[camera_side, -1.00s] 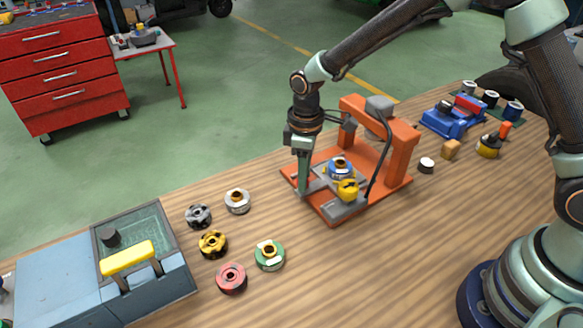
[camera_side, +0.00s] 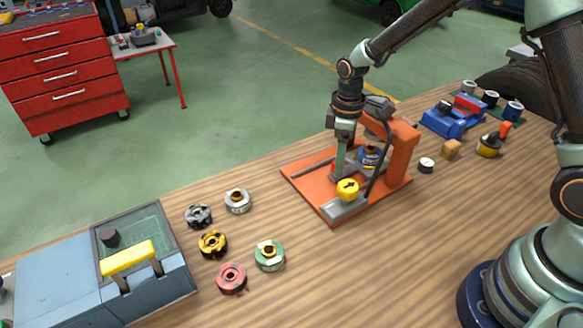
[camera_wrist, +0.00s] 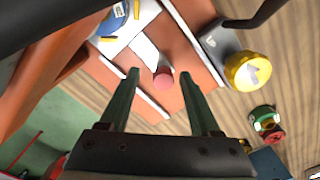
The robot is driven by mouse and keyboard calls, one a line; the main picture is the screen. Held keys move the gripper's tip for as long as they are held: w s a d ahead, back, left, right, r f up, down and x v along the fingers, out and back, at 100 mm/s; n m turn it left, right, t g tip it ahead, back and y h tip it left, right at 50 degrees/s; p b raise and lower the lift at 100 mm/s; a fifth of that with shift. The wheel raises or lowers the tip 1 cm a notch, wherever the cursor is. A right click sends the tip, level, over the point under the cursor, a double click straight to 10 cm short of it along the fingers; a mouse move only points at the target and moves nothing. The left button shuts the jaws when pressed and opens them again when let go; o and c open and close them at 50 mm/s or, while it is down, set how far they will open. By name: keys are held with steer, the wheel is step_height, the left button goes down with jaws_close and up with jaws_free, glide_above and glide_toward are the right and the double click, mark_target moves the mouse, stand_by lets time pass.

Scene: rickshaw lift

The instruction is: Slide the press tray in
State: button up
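The orange press (camera_side: 402,150) stands on the workbench with its flat base (camera_side: 312,180) toward the left. The pale press tray (camera_wrist: 128,34) sits on the base and bears a blue round part (camera_side: 370,154), which lies under the press arch, partly behind a cable. A pinkish-red knob (camera_wrist: 163,78) shows at the tray's outer end in the wrist view. My gripper (camera_side: 340,178) is low over the base at the tray's outer end. In the wrist view my gripper (camera_wrist: 159,73) is open, its fingers on either side of the knob with visible gaps.
A yellow arrow button (camera_side: 347,189) on a grey box stands at the base's front edge, close to my gripper. A blue fixture (camera_side: 452,118) stands at right.

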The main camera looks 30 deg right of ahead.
step_height(320, 180, up, 12)
stand_by(0.6)
steer(key=shift+s+r, duration=0.1)
steer(key=s+d+r+m+t, duration=0.2)
steer(key=s+r+m, duration=0.1)
steer(key=s, duration=0.4)
steer(key=s+d+r+m+t, duration=0.2)
steer(key=s+r+m+t, duration=0.1)
steer(key=s+m, duration=0.3)
steer(key=shift+s+r+t, duration=0.3)
steer(key=shift+s+r, duration=0.25)
steer(key=shift+r, duration=0.25)
